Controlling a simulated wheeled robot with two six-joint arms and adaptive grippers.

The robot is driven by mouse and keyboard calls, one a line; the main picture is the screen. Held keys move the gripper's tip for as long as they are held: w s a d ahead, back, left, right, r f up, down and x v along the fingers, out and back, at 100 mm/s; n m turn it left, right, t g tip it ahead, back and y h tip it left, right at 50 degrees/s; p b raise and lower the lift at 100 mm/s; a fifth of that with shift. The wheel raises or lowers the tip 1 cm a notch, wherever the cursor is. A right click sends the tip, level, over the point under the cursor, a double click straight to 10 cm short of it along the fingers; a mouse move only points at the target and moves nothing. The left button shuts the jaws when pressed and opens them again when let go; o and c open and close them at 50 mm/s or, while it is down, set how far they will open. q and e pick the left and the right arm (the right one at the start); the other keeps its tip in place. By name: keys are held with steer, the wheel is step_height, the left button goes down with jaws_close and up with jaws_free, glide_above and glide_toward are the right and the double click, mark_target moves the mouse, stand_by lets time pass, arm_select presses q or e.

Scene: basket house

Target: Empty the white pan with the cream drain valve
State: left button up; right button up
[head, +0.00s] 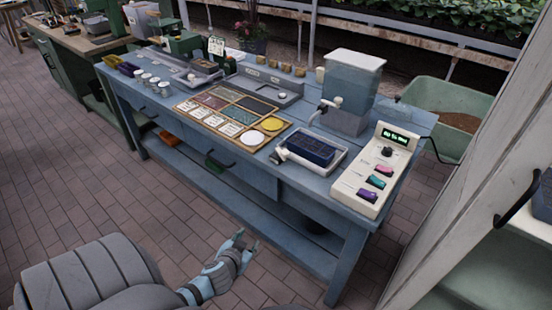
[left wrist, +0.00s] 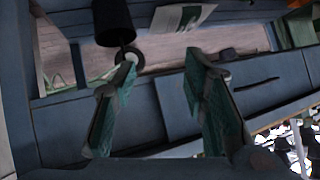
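The white pan (head: 336,168) sits on the blue workbench toward its right end, with a dark blue cell tray (head: 311,150) inside it. A pale, cream-looking drain valve (head: 278,155) sticks out at the pan's left front corner. Whether it is open or shut is too small to tell. My left gripper (head: 238,241) is low in front of the bench, well apart from the pan and valve. Its fingers are spread and empty in the left wrist view (left wrist: 158,100). My right gripper is not in view. The pan cannot be made out in the left wrist view.
A water tank (head: 352,83) with a tap stands behind the pan. A control box (head: 387,168) with coloured switches is at its right. A sectioned wooden tray (head: 233,118) lies to its left. A dark bucket (head: 313,222) is under the bench. Brick floor in front is clear.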

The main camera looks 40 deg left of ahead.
arm_select(q)
steer(key=w+r+t+b, duration=0.25)
steer(key=w+r, duration=0.35)
steer(key=r, duration=0.3)
steer(key=n+t+y, duration=0.1)
steer(key=n+t, duration=0.1)
steer(key=t, duration=0.3)
glide_toward(283, 155)
steer(key=x, duration=1)
steer(key=shift+w+a, duration=0.2)
steer(key=shift+w, duration=0.45)
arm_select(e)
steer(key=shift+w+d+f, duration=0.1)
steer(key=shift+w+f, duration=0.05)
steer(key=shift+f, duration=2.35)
